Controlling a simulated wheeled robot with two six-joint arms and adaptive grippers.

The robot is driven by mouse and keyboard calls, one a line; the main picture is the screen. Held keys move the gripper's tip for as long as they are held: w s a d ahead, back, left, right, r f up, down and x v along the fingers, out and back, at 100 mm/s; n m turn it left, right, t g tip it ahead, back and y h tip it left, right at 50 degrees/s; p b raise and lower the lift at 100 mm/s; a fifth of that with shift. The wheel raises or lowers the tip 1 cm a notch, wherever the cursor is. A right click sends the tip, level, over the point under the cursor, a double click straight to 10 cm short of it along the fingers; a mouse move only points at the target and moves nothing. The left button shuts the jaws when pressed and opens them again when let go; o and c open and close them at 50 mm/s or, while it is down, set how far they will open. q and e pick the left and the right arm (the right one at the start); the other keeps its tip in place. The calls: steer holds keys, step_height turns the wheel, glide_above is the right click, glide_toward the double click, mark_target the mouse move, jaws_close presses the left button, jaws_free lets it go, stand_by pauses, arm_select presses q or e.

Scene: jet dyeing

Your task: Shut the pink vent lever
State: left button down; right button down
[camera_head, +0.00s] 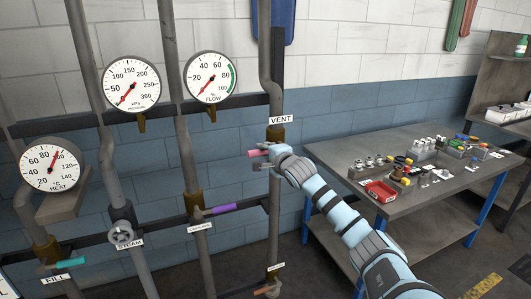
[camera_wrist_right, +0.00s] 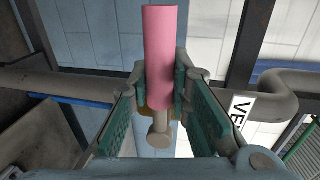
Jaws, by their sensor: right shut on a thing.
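The pink vent lever (camera_head: 257,152) sticks out to the left of the vertical pipe, below the VENT label (camera_head: 281,119). It lies about level in the head view. My right gripper (camera_head: 268,155) is at the lever, with its arm coming in from the lower right. In the right wrist view the pink lever (camera_wrist_right: 166,60) stands between the green-padded fingers of my right gripper (camera_wrist_right: 163,88), which are shut on it. A brass-coloured round stem (camera_wrist_right: 160,135) shows below the lever. My left gripper is not in view.
A purple lever (camera_head: 221,209), a teal lever (camera_head: 70,262) and the STEAM handwheel (camera_head: 122,235) are on neighbouring pipes. Gauges, including the FLOW gauge (camera_head: 210,77), hang above. A workbench (camera_head: 425,203) with small parts and a red tray (camera_head: 381,191) stands at the right.

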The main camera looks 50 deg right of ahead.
steer(key=shift+r, duration=0.15)
steer(key=c, duration=1.5)
jaws_free()
steer(key=shift+d, duration=0.1)
steer(key=shift+o, duration=0.2)
